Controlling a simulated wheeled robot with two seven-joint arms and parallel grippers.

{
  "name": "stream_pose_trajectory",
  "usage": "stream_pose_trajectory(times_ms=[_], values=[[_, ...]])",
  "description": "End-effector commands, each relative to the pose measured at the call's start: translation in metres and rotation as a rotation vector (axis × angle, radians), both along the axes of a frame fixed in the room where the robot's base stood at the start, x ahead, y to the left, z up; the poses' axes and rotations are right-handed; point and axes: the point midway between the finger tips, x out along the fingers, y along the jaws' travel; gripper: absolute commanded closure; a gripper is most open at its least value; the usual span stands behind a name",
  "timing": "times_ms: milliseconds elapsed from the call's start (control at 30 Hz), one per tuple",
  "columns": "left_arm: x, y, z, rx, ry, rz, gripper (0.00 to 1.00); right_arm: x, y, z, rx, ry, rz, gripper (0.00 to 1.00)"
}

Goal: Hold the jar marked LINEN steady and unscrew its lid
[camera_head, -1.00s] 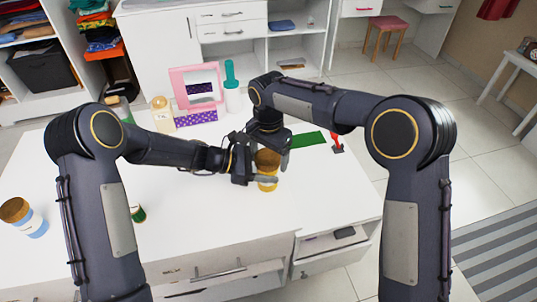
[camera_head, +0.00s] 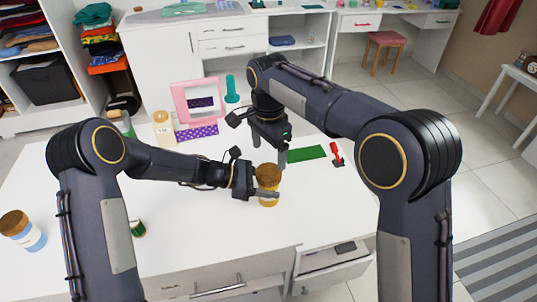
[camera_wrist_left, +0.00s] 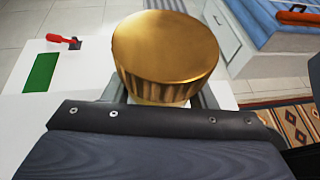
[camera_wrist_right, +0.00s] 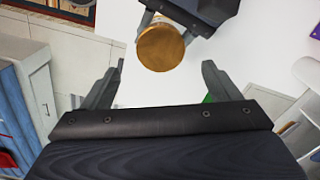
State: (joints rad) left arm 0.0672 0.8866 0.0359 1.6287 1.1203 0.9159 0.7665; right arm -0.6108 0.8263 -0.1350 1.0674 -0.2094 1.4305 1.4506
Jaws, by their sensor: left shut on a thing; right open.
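A jar (camera_head: 268,200) with a yellowish body and a gold-brown lid (camera_head: 268,176) stands upright on the white table. Its marking cannot be read. My left gripper (camera_head: 258,192) is shut around its body from the left, below the lid. In the left wrist view the ridged gold lid (camera_wrist_left: 165,50) sits on top of the jar. My right gripper (camera_head: 276,148) is open and empty, above and behind the jar, apart from the lid. In the right wrist view the lid (camera_wrist_right: 160,47) lies beyond its spread fingers.
A cream jar (camera_head: 164,130), a pink frame (camera_head: 178,97) and a teal-topped bottle (camera_head: 231,90) stand at the back. A blue-labelled jar (camera_head: 24,232) and a small green item (camera_head: 137,228) are on the left.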

Motion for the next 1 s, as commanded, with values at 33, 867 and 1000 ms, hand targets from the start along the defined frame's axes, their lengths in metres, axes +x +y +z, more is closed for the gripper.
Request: stream_pose_trajectory(times_ms=[33,867,1000], values=[[0.000,0.000,0.000,-0.001,0.000,0.000,1.00,0.000,0.000,-0.004,-0.001,0.003,-0.007,0.17],[0.000,0.000,0.000,-0.001,-0.001,0.001,1.00,0.000,-0.001,-0.077,0.000,0.002,-0.006,0.17],[0.000,0.000,0.000,-0.001,-0.001,0.001,1.00,0.000,-0.001,-0.077,-0.001,0.002,-0.006,0.30]])
